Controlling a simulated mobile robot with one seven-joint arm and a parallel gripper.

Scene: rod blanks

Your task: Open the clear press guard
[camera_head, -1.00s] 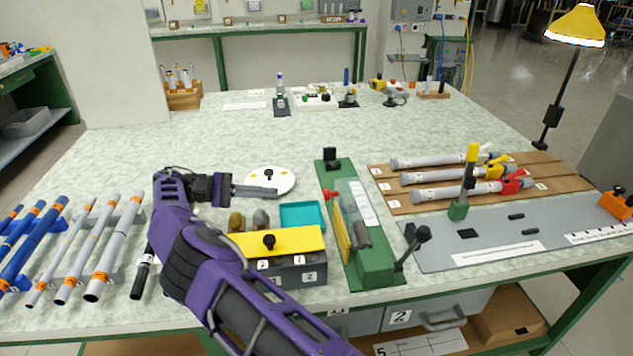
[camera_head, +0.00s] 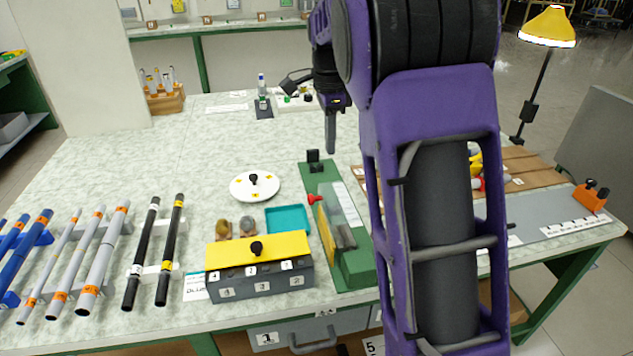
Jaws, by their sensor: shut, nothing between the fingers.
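The clear press guard (camera_head: 343,206) is a see-through panel on the green press base (camera_head: 355,268). It stands over the middle of the base, and a red knob (camera_head: 315,198) and a yellow plate (camera_head: 325,233) show at its left side. My gripper (camera_head: 331,150) points down with its fingers shut and empty. In the picture it is above and beyond the guard, near the black block (camera_head: 314,160) at the base's far end, and apart from the guard. My arm hides the area right of the press, and the press lever is not visible.
A grey block with a yellow top (camera_head: 228,256) stands left of the press, with a teal tray (camera_head: 288,219) and white disc (camera_head: 255,186) behind it. Rods lie on racks at the left. An orange clamp (camera_head: 590,197) and a lamp (camera_head: 548,27) are at the right.

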